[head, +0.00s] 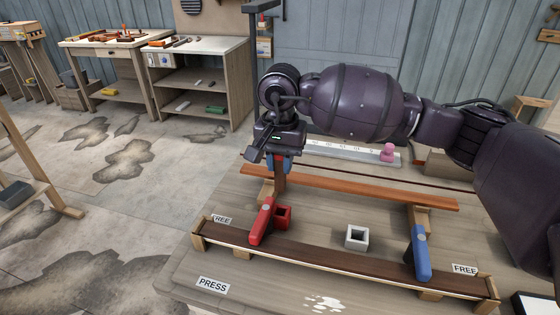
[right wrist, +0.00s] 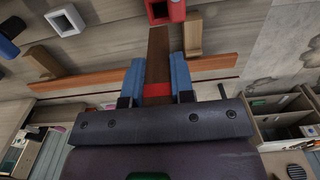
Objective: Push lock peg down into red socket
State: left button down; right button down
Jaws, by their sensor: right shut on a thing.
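My right gripper (head: 278,164) has blue fingers and is shut on the lock peg (head: 280,185), a brown wooden bar. In the right wrist view the peg (right wrist: 158,60) sits between the two fingers (right wrist: 158,82), with a red band across it. The red socket (head: 283,215) is a small square box on the table, just below the peg in the head view. The right wrist view shows the socket (right wrist: 170,10) at the top edge, close beyond the peg's far end. I cannot tell whether they touch. My left gripper is not in view.
An orange-brown strip (head: 370,188) lies behind. A pink knob (head: 388,152) is at the back.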

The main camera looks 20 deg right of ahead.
aim_at(280, 190)
jog(key=shift+f+b, duration=0.4)
jog(key=shift+f, duration=0.5)
jog(key=shift+f+b, duration=0.6)
jog(key=shift+f, duration=1.25)
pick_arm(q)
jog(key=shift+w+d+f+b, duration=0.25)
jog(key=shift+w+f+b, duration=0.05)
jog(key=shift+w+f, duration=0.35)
pick_arm(e)
jog(key=shift+f, duration=0.15)
pick_arm(q)
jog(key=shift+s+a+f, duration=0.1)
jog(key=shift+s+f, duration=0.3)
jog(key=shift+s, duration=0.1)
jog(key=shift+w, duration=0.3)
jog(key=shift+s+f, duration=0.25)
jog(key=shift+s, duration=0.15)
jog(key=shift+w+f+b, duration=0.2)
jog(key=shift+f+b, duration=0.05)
jog(key=shift+b, duration=0.25)
pick_arm(e)
jog(key=shift+f, duration=0.55)
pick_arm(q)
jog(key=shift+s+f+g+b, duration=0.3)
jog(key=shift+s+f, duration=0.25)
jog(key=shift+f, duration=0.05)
pick_arm(e)
jog(key=shift+f, duration=0.75)
